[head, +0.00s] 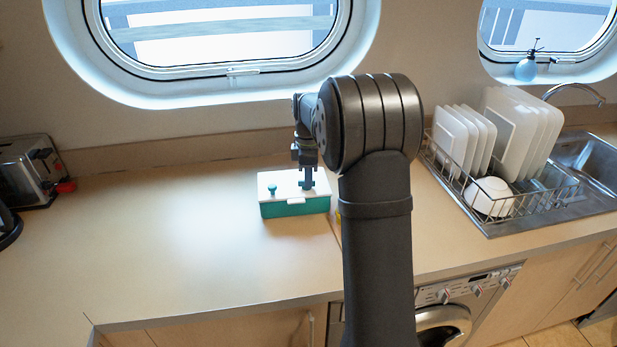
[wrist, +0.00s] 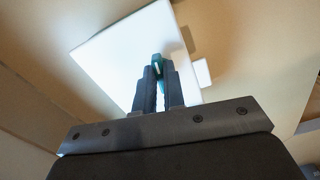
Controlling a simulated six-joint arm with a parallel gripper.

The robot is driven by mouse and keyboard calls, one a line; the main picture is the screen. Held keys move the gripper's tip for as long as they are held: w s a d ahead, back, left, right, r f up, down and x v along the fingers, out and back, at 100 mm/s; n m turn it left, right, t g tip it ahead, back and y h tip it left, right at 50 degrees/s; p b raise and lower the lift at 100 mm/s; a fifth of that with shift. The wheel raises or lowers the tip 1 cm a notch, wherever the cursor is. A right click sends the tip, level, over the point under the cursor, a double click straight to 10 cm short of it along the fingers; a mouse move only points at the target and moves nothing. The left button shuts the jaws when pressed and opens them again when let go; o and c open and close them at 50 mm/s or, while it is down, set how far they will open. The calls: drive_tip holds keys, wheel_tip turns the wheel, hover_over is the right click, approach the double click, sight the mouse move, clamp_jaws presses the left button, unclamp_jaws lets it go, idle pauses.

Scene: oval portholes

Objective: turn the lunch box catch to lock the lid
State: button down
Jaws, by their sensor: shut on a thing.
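The lunch box (head: 280,210) is teal with a white lid (head: 288,182) and stands on the counter, left of my upright arm link in the head view. The lid looks closed, with a white tab (head: 296,201) at its front edge. A teal knob (head: 272,189) stands on the lid's left part. My gripper (head: 307,183) points down at the lid's right part. In the wrist view, my gripper's fingers (wrist: 159,75) are shut on a small teal piece, seemingly the catch (wrist: 157,64), above the white lid (wrist: 110,55). The fingers hide most of the catch, so its angle is unclear.
A dish rack (head: 470,190) with plates and a bowl stands at the right beside the sink (head: 590,165). A toaster (head: 30,170) is at the far left. The counter (head: 170,230) left of the box is clear. The wall with portholes rises behind.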

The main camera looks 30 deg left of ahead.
drive_tip(key=shift+n, duration=1)
drive_tip(key=c, duration=1.5)
unclamp_jaws()
wheel_tip(320, 180, up, 18)
drive_tip(key=shift+f, duration=0.25)
drive_tip(key=shift+f, duration=0.15)
